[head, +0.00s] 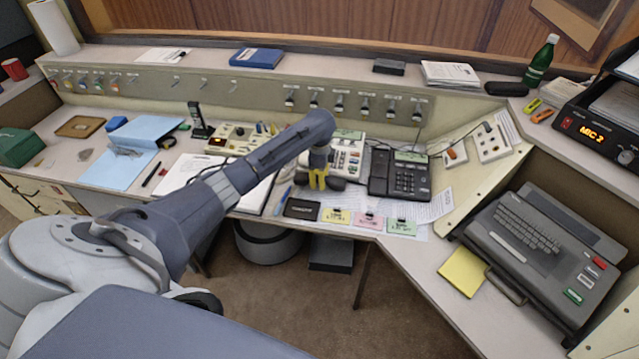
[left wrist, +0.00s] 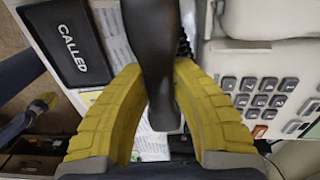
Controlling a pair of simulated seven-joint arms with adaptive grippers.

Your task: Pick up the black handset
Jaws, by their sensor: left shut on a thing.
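The black handset (left wrist: 156,65) is a long dark bar between my left gripper's yellow fingers in the left wrist view. Its far end runs out of the top of that view. My left gripper (left wrist: 158,85) is shut on it, one finger on each side. In the head view the left gripper (head: 318,181) is over the desk in front of a cream keypad phone unit, and a dark part of the handset (head: 338,184) shows beside the fingers. The arm hides some of it. I cannot tell whether it is clear of the surface. My right gripper is not in view.
A black desk phone (head: 399,175) stands just right of the gripper. The cream phone unit (head: 347,150) is behind it. A black "CALLED" box (left wrist: 70,40) and colored note cards (head: 368,220) lie at the front edge. A typewriter-like keyboard (head: 540,250) is at the right.

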